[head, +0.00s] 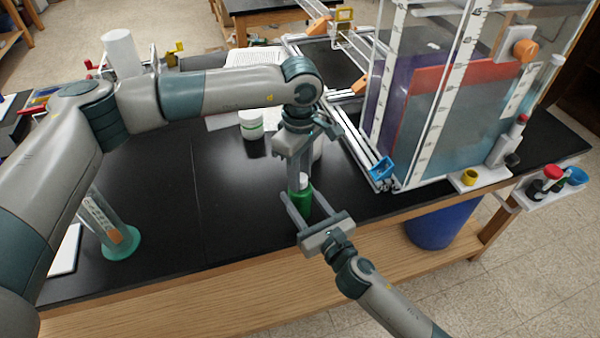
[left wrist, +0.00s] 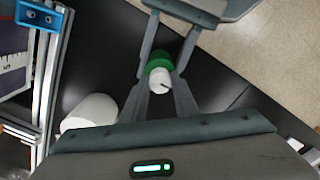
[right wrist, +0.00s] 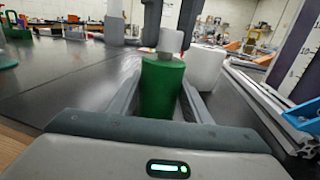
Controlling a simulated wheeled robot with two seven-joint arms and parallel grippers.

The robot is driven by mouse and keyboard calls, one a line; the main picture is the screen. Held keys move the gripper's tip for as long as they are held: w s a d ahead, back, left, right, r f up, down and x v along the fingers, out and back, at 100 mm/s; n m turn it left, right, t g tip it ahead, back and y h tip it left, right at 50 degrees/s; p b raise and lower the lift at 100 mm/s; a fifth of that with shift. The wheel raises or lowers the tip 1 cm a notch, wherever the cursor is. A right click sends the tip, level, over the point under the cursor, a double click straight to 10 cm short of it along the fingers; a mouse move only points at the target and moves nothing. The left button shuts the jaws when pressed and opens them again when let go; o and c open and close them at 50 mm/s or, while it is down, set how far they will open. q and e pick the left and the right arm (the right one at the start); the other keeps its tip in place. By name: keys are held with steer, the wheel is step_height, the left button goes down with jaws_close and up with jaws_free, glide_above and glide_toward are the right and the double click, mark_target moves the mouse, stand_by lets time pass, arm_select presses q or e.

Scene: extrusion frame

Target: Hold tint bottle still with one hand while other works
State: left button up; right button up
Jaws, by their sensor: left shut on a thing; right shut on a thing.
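The tint bottle (head: 303,201) is green with a white cap and stands upright on the black bench near its front edge. My left gripper (head: 300,174) comes down from above and is shut on the bottle's white cap (left wrist: 159,78). My right gripper (head: 299,203) reaches in from the front, with its fingers on both sides of the green body (right wrist: 161,88), shut on it. The fingers hide parts of the bottle.
A white cylinder (right wrist: 205,68) stands close behind the bottle. A white jar with a green band (head: 251,126) is farther back. A graduated cylinder (head: 108,224) stands at the left. The extrusion frame with a clear tank (head: 435,120) fills the right. Bench between is clear.

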arm_select(q)
steer(key=shift+w+a, duration=0.1)
steer(key=shift+a, duration=0.05)
arm_select(e)
steer(key=shift+d, duration=0.1)
arm_select(q)
steer(key=o, duration=1.1)
steer(key=shift+r, duration=0.15)
step_height(320, 180, up, 12)
steer(key=shift+f, duration=0.1)
arm_select(e)
steer(key=o, duration=1.2)
steer(key=shift+s, duration=0.15)
